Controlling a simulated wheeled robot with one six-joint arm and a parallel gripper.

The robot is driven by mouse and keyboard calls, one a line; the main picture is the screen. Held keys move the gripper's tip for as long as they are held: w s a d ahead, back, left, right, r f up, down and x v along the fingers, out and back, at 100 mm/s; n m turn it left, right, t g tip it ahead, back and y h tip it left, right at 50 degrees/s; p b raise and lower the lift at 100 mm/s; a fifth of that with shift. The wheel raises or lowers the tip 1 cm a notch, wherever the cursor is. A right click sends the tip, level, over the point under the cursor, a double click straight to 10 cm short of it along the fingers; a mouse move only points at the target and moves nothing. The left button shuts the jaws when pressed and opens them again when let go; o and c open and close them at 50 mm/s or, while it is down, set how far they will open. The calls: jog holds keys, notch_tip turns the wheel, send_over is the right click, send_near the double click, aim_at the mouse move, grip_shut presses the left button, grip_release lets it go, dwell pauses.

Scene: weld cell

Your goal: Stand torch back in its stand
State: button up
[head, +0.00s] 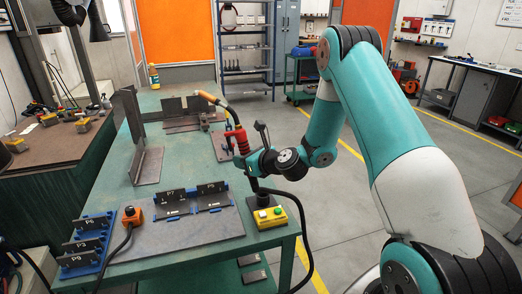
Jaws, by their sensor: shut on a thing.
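The torch (241,140) has a red handle and a bent dark neck ending in an orange-tan tip at its upper left. My gripper (245,153) is shut on the torch at the handle's lower part and holds it above the right side of the green table, tip pointing up and left. The jaws are small and partly hidden by the handle and my wrist. A dark block with a short post (257,202), probably the torch stand, is on the table's right edge, below my gripper. Its upper part is partly hidden behind the arm and cable.
A black cable (303,232) loops off the table's right edge. Upright steel angles (148,163) stand at the left.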

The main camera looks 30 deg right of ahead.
jog(key=d+r+m+t+h+b, duration=0.2)
jog(key=d+m+t+h, duration=0.2)
jog(key=d+m+h, duration=0.3)
jog(key=shift+n+h, duration=0.4)
jog(key=shift+n, duration=0.2)
jog(key=f+b, duration=0.5)
jog(key=shift+w+a+f, duration=0.25)
jog(key=shift+w+a, duration=0.05)
jog(key=shift+w, duration=0.05)
jog(key=shift+s+f+b, duration=0.1)
jog(key=shift+f+b, duration=0.1)
jog(key=shift+b, duration=0.4)
dwell(0.6)
notch_tip(320, 180, down, 5)
jog(key=b, duration=0.5)
dwell(0.7)
jog(key=shift+r, duration=0.1)
jog(key=o, duration=1.1)
